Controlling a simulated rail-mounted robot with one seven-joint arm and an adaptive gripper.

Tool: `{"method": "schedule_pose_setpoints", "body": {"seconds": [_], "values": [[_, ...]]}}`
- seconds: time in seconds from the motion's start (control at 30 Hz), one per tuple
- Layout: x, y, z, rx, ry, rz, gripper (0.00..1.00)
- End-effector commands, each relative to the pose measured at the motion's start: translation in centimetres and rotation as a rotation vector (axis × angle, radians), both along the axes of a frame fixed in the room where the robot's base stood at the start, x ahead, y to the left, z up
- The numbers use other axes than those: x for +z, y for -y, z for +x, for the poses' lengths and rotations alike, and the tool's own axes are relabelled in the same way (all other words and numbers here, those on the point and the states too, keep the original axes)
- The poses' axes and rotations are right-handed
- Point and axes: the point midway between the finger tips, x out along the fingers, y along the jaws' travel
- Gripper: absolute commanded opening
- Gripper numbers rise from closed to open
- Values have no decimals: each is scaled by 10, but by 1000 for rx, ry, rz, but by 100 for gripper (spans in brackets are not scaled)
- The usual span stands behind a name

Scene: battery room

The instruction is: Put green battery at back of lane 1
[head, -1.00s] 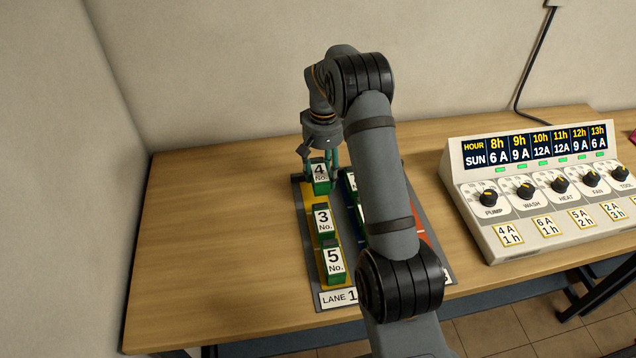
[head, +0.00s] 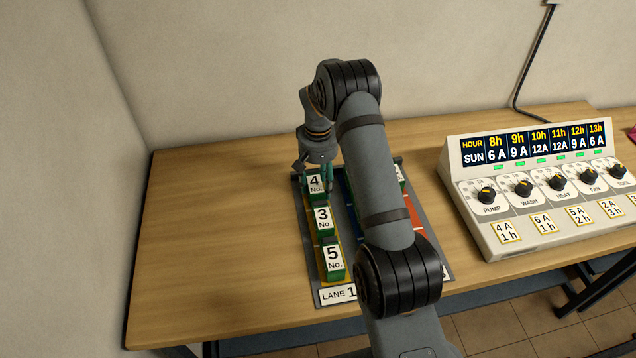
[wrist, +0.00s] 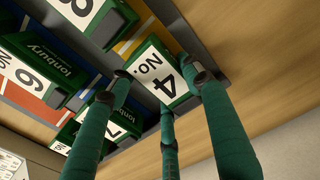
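The green battery labelled No. 4 (head: 315,185) stands at the back end of the yellow lane 1, behind No. 3 (head: 323,220) and No. 5 (head: 333,262). My gripper (head: 318,177) is over No. 4, pointing down. In the wrist view my gripper's fingers (wrist: 160,90) sit on both sides of No. 4 (wrist: 163,78) and appear closed on it. Whether its base rests on the lane floor is hidden. The LANE 1 plate (head: 337,294) is at the tray's front.
The grey tray (head: 436,262) also has blue and red lanes, partly hidden by my arm. Batteries numbered 6 (wrist: 38,75) and 7 (wrist: 110,130) show in the wrist view. A control console (head: 540,190) stands right. The table left of the tray is clear.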

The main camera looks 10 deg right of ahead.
Motion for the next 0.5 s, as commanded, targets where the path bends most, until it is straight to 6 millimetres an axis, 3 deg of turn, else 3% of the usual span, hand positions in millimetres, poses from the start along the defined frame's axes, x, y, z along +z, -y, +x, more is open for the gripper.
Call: {"method": "schedule_pose_setpoints", "body": {"seconds": [0.27,0.5], "values": [[1,0,0,0,0,0,66],[1,0,0,0,0,0,66]]}}
